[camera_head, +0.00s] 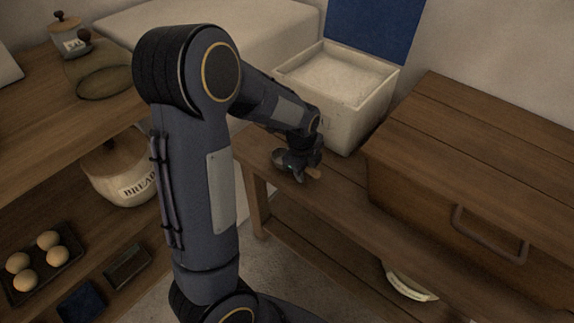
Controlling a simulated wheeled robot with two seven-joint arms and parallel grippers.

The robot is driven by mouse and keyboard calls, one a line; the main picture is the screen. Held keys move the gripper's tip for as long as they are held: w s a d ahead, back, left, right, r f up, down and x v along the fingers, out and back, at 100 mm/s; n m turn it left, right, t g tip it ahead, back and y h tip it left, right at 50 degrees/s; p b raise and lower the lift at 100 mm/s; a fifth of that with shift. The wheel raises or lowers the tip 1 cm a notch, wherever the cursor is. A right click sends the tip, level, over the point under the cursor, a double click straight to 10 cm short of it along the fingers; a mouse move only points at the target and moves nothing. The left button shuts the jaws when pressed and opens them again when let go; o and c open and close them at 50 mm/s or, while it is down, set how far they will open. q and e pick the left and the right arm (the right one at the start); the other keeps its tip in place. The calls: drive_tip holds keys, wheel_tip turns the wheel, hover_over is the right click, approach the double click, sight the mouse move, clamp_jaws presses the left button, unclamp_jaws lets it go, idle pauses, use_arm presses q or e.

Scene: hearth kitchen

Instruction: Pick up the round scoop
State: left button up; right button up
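My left gripper (304,168) is low over the wooden bench (345,205), in front of the white bin. A short light-brown wooden piece (314,173) shows right at its fingertips. It looks like a handle, perhaps the round scoop's, but the gripper and wrist hide most of what is there. I cannot tell whether the fingers are closed on it. No other scoop is clear in view. My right gripper is not in view.
A white bin (365,114) of white powder stands open behind the gripper, its blue lid (374,30) raised. A wooden chest (470,195) with a handle is at right. Left shelves hold a bread crock (120,178) and a tray of round buns (18,292).

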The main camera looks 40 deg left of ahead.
use_arm(q)
drive_tip(key=shift+f, duration=0.1)
clamp_jaws()
idle(0.3)
